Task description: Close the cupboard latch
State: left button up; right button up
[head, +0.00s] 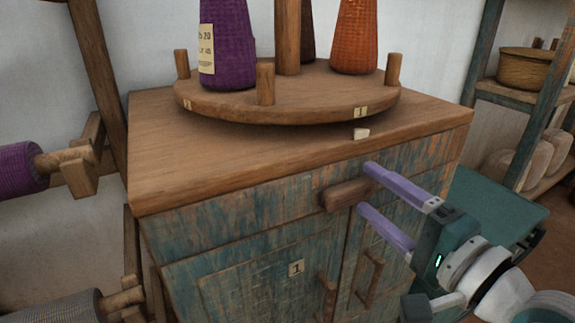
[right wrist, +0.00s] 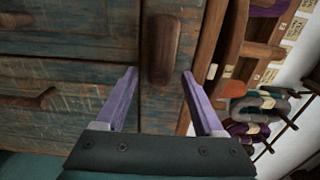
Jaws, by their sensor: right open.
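The cupboard (head: 240,255) has worn blue-green doors and a brown wooden top. The latch (head: 350,193), a rounded brown wooden bar, lies roughly horizontal on the front rail above the doors. It also shows in the right wrist view (right wrist: 163,48), running up the picture. My right gripper (head: 366,188) is open, its two lilac fingers at the right end of the latch, one above and one below. In the right wrist view the fingertips (right wrist: 160,74) stand either side of the bar's end with gaps; contact cannot be told. My left gripper is out of view.
Two upright door handles (head: 326,295) (head: 370,275) sit below the latch. Shelves (head: 545,110) stand at the right.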

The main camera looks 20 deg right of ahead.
grip_shut()
dwell(0.6)
